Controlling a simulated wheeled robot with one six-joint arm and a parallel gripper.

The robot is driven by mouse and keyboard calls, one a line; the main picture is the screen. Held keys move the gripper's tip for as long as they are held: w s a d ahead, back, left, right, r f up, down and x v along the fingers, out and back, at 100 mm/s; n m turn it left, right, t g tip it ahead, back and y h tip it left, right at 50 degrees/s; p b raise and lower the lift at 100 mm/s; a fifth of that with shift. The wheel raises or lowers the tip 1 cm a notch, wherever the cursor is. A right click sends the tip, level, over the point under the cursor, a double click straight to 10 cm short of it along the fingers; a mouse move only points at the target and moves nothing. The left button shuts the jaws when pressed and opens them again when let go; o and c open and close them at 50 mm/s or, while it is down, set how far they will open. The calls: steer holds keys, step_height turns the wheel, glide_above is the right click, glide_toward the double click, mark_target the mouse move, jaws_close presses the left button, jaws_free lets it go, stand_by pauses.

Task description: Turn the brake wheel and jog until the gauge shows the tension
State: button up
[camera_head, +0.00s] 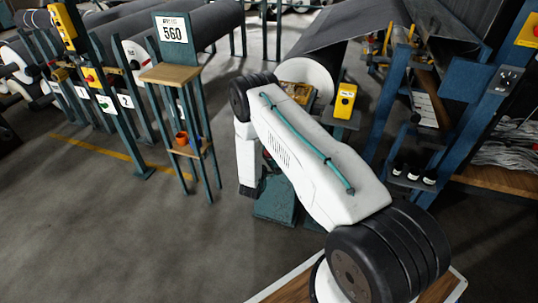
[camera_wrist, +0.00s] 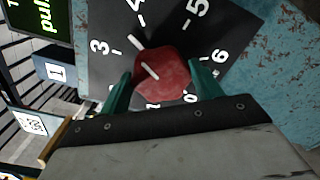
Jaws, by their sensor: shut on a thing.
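A red lobed knob (camera_wrist: 172,88), which I take for the brake wheel, sits on a dark dial plate (camera_wrist: 235,22) with white numbers from 3 to 6 legible. The knob's white pointer line aims up and left, roughly between 3 and 4. My gripper (camera_wrist: 166,78) has its green fingers on either side of the knob and is shut on it. A dark display (camera_wrist: 30,22) with green letters "pull" shows at the top left of the wrist view, cut off by the edge; no gauge reading is visible. In the head view my arm hides the gripper and the knob.
A yellow jog-type box (camera_head: 345,100) stands on a post right of my arm. A sign reading 560 (camera_head: 172,29) rises above a wooden-topped stand (camera_head: 171,74) at left. Blue machine frames crowd the right; grey floor is open at lower left.

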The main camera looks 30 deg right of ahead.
steer(key=shift+s+f+n, duration=0.1)
steer(key=shift+n, duration=1.4)
steer(key=o, duration=1)
steer(key=v, duration=0.8)
steer(key=shift+d, duration=0.1)
